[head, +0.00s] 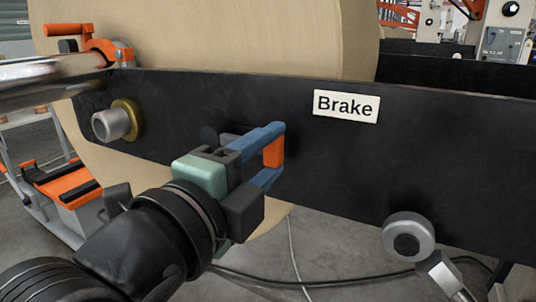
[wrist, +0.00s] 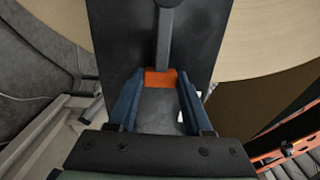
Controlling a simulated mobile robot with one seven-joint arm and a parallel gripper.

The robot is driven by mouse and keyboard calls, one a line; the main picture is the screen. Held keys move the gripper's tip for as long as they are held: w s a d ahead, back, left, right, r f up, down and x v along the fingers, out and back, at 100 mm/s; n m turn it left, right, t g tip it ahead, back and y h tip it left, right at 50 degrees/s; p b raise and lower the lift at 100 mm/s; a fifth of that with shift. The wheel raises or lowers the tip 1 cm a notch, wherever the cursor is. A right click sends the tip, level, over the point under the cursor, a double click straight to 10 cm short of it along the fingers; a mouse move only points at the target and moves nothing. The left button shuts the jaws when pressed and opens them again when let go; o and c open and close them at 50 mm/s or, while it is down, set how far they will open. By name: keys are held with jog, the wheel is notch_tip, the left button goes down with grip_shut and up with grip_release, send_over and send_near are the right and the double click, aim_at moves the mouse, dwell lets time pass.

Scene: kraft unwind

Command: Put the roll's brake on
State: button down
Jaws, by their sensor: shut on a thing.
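The brake lever shows in the wrist view as a grey bar (wrist: 165,35) with an orange grip (wrist: 160,77) at its near end. My gripper (wrist: 160,80) has its blue fingers on either side of this grip, shut on it. In the head view my gripper (head: 272,155) is in front of the black side plate (head: 330,165), with the orange grip (head: 273,152) between its fingertips. Most of the lever is hidden there by my gripper. The white "Brake" label (head: 346,106) is on the plate, up and right of my gripper.
The large kraft paper roll (head: 215,40) stands behind the plate. A shaft end with a brass collar (head: 127,115) sticks out at left, and a grey round roller end (head: 408,237) at lower right. A dark cable (head: 320,280) lies on the floor.

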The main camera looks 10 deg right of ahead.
jog(key=shift+c, duration=1.6)
grip_release()
jog(key=shift+f, duration=0.15)
jog(key=p+v, duration=0.2)
jog(key=v, duration=1.1)
